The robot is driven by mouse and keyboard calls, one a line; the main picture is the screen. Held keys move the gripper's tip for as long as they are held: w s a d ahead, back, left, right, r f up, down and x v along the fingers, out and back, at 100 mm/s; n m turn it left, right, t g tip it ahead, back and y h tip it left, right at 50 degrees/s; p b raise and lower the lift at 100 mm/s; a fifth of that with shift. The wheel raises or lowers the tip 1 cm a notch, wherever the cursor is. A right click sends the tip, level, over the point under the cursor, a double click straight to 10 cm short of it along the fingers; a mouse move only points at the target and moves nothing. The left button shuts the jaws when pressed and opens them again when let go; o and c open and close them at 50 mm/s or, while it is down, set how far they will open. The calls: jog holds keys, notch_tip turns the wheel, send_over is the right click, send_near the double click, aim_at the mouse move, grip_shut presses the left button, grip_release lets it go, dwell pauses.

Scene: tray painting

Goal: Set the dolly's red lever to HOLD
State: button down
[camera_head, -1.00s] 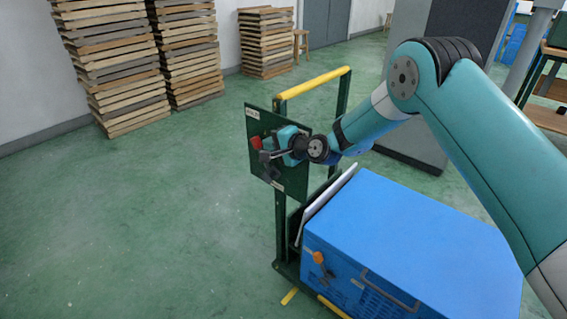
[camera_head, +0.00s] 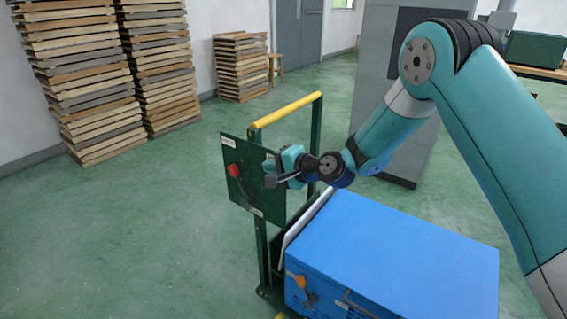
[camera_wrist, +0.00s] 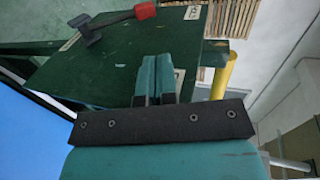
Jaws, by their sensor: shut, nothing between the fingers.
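The dolly's dark green panel (camera_head: 268,204) stands below a yellow handle bar (camera_head: 287,109). The lever's red knob (camera_head: 233,170) is at the panel's left side; its dark arm slants down and right from it. In the wrist view the red knob (camera_wrist: 145,11) and dark arm (camera_wrist: 110,20) show whole near the top edge. The knob's end points roughly towards a white label (camera_wrist: 192,13) at the panel's corner; I cannot read it. My gripper (camera_head: 269,174) is shut and empty in front of the panel, right of the lever and apart from it. Its fingers (camera_wrist: 156,62) partly cover another label (camera_wrist: 179,75).
A blue crate (camera_head: 400,240) with an orange-handled latch (camera_head: 299,281) rides on the dolly. Stacks of wooden trays (camera_head: 85,75) stand by the left wall, with a stool (camera_head: 276,68) behind. A grey column or cabinet (camera_head: 385,85) stands at the back. Floor at left is clear.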

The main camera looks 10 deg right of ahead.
jog(key=v, duration=0.3)
jog(key=shift+s+d+r, duration=0.1)
jog(key=shift+s+r, duration=0.05)
jog(key=shift+r, duration=0.35)
jog(key=s+a+r+n+g+h, duration=0.15)
jog(key=s+r+n+g, duration=0.6)
jog(key=s, duration=0.75)
jog(key=s+d+r+n+g+h, duration=0.1)
jog(key=s+d+r+n+h, duration=0.2)
jog(key=s, duration=0.7)
jog(key=s+d+r+n+g+h, duration=0.15)
jog(key=s+d+n, duration=0.3)
jog(key=s, duration=0.55)
notch_tip(320, 180, up, 15)
jog(key=s+p, duration=0.1)
jog(key=p, duration=1.5)
jog(key=shift+r+n, duration=0.2)
jog(key=shift+n, duration=0.2)
jog(key=shift+s, duration=0.15)
